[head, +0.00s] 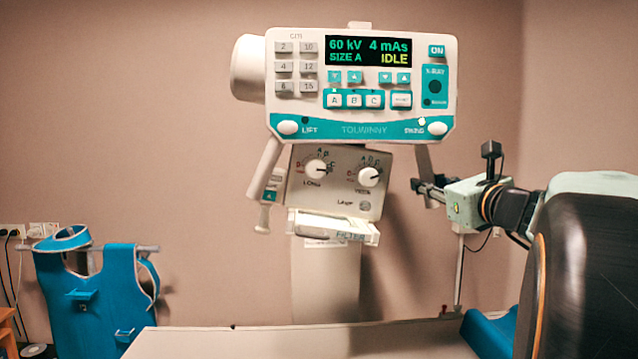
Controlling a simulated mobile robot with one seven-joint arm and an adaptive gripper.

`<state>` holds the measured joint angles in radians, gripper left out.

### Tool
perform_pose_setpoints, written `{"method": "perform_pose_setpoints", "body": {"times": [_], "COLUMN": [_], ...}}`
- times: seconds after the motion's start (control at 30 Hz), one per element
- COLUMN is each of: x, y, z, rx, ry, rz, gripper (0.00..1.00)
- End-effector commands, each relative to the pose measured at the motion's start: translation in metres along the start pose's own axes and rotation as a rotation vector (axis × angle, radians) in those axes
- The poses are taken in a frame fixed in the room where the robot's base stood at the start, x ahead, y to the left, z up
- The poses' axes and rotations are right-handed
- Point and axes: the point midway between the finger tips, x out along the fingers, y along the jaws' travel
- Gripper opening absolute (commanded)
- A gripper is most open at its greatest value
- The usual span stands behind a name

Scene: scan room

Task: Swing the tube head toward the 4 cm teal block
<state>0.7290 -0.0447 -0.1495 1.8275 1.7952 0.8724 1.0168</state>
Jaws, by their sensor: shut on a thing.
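The tube head (361,90) is a white and teal console with a lit display reading 60 kV, 4 mAs, SIZE A and IDLE. It faces me above the table. A white handle bar (264,168) slants down from its left side. A matching right handle (424,160) hangs from its right side, under the SWING label. My gripper (432,192) reaches in from the right and is shut on the lower part of the right handle, which its fingers partly hide. I cannot make out a 4 cm teal block in this view.
The pale table top (300,343) crosses the front. Below the console are a knob box (335,185) and a filter tray (335,227). A blue apron (95,300) hangs at left. A blue item (490,335), partly hidden, is at lower right beside my arm.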

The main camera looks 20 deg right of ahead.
Motion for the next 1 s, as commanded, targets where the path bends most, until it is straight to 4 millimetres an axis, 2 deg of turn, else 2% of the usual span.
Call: {"method": "perform_pose_setpoints", "body": {"times": [0.1,0.13,0.27,0.67,1.0], "x": [0.001,0.001,0.000,0.000,-0.006], "y": [0.001,0.001,0.001,-0.005,-0.042], "z": [-0.001,-0.001,-0.001,0.003,0.028], "rx": [0.000,0.000,0.000,-0.015,-0.167], "ry": [0.002,0.002,0.002,0.004,0.033], "rz": [0.003,0.003,0.002,0.001,0.009], "gripper": [0.00,0.23,0.37,0.38,0.38]}}
